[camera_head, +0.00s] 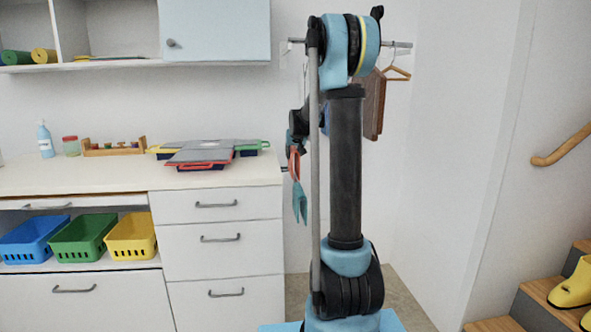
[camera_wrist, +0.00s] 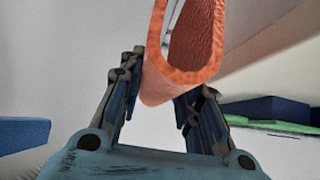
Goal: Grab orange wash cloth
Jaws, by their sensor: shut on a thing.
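The orange wash cloth (camera_wrist: 190,45) hangs as a thick, textured loop in the wrist view. Its lower part lies between the two fingers of my gripper (camera_wrist: 160,95), which are shut on it. Its top runs out of the picture. In the head view a small orange-red piece (camera_head: 294,164) shows beside my arm, just right of the counter. My gripper is partly hidden there behind my arm column. A teal piece (camera_head: 300,203) hangs just below the orange; I cannot tell what it is.
The white counter (camera_head: 60,178) at left carries a soap bottle (camera_head: 46,139), a jar, a wooden tray and stacked folders (camera_head: 205,153). Coloured baskets (camera_head: 82,237) sit below. Brown hangings (camera_head: 373,105) are on a wall rail behind my arm. Stairs (camera_head: 535,300) with yellow boots are at right.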

